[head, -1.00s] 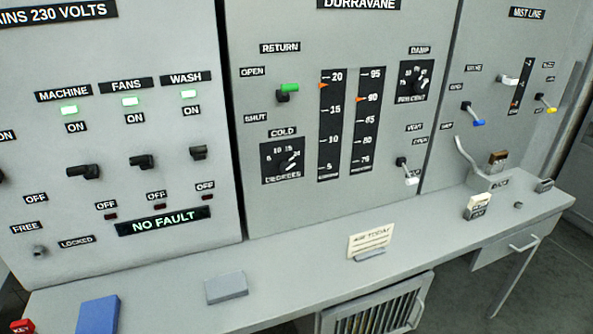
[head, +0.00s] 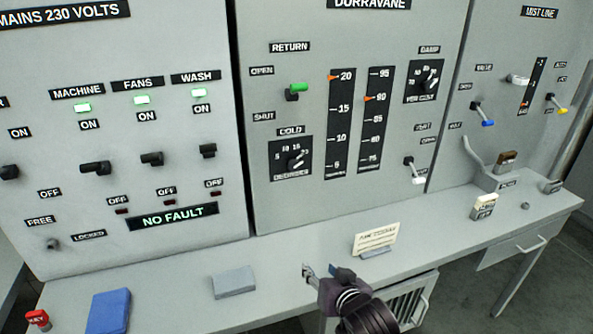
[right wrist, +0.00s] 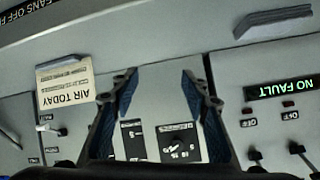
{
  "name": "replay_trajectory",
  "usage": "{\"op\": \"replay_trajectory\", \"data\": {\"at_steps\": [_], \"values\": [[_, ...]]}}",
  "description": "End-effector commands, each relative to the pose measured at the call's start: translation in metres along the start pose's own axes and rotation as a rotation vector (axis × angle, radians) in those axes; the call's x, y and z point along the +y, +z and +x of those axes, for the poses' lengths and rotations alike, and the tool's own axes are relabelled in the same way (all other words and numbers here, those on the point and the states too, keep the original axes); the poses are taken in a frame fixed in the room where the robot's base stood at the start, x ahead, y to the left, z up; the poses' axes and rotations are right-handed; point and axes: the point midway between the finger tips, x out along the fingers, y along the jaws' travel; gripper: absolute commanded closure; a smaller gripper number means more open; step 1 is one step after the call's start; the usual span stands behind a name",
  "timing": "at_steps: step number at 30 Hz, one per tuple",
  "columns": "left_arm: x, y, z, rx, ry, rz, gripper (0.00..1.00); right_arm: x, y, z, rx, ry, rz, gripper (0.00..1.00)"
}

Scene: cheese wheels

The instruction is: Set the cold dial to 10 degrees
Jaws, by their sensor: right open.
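The cold dial (head: 296,160) is a dark knob with a pale pointer on a black square plate, low on the middle panel under the COLD label. Its pointer leans to the upper right, past the 10 mark; the exact reading is too small to tell. My right gripper (head: 326,271) is open and empty, in front of the desk edge, below the dial and apart from it. My left gripper is not in view.
The desk (head: 200,260) juts out below the panels. On it stand the AIR TODAY card (head: 376,238), a grey block (head: 233,281) and a blue book-like object (head: 109,311). The green-tipped return lever (head: 299,87) sticks out above the dial. Two scales (head: 341,125) stand right of it.

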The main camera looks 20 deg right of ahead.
Motion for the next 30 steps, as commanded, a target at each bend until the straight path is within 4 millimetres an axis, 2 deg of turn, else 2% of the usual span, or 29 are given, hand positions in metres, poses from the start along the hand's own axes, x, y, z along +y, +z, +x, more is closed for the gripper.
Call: {"op": "replay_trajectory", "data": {"at_steps": [1,6,9,12,18,30], "values": [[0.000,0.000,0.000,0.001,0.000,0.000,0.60,-0.005,-0.026,0.009,0.062,-0.018,0.028,0.58],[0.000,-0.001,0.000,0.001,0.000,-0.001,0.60,-0.025,-0.114,0.032,0.267,-0.108,0.142,0.58],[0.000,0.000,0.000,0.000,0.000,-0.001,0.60,-0.037,-0.161,0.037,0.370,-0.174,0.200,0.58],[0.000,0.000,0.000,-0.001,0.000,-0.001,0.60,-0.045,-0.189,0.038,0.431,-0.220,0.236,0.58],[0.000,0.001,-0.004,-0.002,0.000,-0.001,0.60,-0.051,-0.209,0.045,0.461,-0.247,0.256,0.58],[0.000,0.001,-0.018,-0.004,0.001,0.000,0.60,-0.060,-0.232,0.091,0.458,-0.244,0.255,0.58]]}}
